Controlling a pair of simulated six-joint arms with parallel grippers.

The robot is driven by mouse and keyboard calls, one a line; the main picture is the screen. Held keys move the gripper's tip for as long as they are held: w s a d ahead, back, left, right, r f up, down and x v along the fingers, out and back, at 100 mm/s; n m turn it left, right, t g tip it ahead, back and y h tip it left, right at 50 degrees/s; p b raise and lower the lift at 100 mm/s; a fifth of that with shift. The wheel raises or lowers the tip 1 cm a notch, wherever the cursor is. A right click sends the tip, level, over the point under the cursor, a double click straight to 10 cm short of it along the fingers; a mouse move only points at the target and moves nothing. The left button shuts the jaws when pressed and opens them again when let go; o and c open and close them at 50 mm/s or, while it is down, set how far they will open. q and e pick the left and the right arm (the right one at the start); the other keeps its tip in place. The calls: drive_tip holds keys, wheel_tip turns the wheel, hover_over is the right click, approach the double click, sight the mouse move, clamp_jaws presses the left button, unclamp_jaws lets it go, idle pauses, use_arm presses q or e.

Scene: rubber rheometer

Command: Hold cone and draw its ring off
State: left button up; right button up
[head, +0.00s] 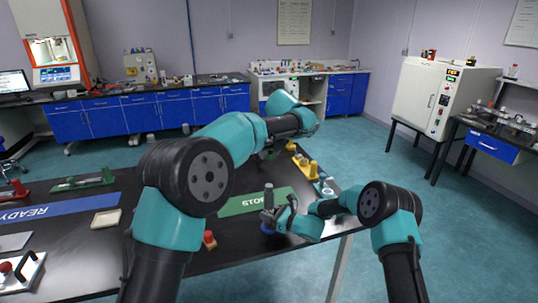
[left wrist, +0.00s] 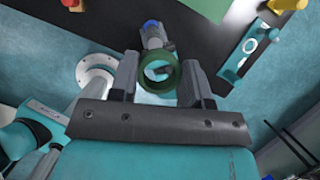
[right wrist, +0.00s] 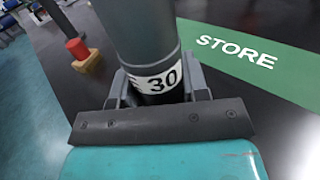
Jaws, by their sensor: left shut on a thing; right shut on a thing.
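The cone is a dark grey upright post (head: 269,194) over a blue base (head: 267,228) on the black table. My right gripper (right wrist: 157,92) is shut around its lower part, at a white band marked 30; the cone (right wrist: 140,35) runs up out of the right wrist view. My left gripper (left wrist: 160,78) is shut on a green ring (left wrist: 146,84), held across its sides. Grey shapes show through the ring's opening; I cannot tell whether the cone's tip is inside it. In the head view my left arm hides the ring.
A green STORE mat (head: 243,203) lies beside the cone. A red-topped block (head: 209,240) stands to the front left, and a shallow beige tray (head: 106,218) lies further left. Yellow stands (head: 302,160) occupy the table's far right end.

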use_arm(q)
drive_tip(key=shift+r, duration=0.6)
use_arm(e)
drive_tip(key=o, duration=1.3)
drive_tip(key=shift+d, duration=0.1)
drive_tip(key=v, duration=1.2)
